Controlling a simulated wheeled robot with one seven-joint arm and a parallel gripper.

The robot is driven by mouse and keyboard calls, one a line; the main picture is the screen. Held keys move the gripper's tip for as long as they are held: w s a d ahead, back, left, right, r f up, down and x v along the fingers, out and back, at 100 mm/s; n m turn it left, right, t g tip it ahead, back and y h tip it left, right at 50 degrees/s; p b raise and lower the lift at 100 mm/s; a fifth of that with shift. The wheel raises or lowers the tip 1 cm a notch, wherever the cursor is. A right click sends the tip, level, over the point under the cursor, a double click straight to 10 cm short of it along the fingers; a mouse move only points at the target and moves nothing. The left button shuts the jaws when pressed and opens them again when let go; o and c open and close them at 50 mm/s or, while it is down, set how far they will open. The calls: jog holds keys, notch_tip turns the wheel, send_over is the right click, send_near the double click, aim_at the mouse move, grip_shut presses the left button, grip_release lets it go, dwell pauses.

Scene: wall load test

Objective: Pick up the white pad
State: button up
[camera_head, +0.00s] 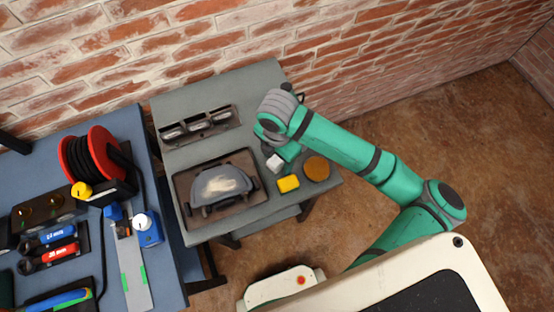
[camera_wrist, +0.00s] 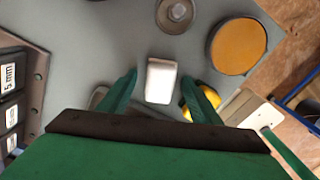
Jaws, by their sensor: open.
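The white pad (camera_wrist: 161,80) is a small white block on the grey table in the wrist view. It lies ahead of my gripper (camera_wrist: 162,88), in line with the gap between the two green fingers. The fingers are open, one on each side of the pad's near part, and do not appear to touch it. Their height above the table is hard to tell. In the head view the white pad (camera_head: 275,163) shows just below my gripper (camera_head: 283,150), which is partly hidden by my wrist.
A yellow block (camera_head: 288,184) lies close to the pad, partly behind the right finger in the wrist view. A round orange disc (camera_head: 316,168) sits at the table's right edge. A tray (camera_head: 182,198) with a grey device and a labelled rack (camera_head: 190,135) stand left. A metal disc (camera_wrist: 175,12) lies beyond the pad.

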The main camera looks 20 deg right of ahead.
jog(key=c, duration=1.2)
jog(key=shift+r, duration=0.15)
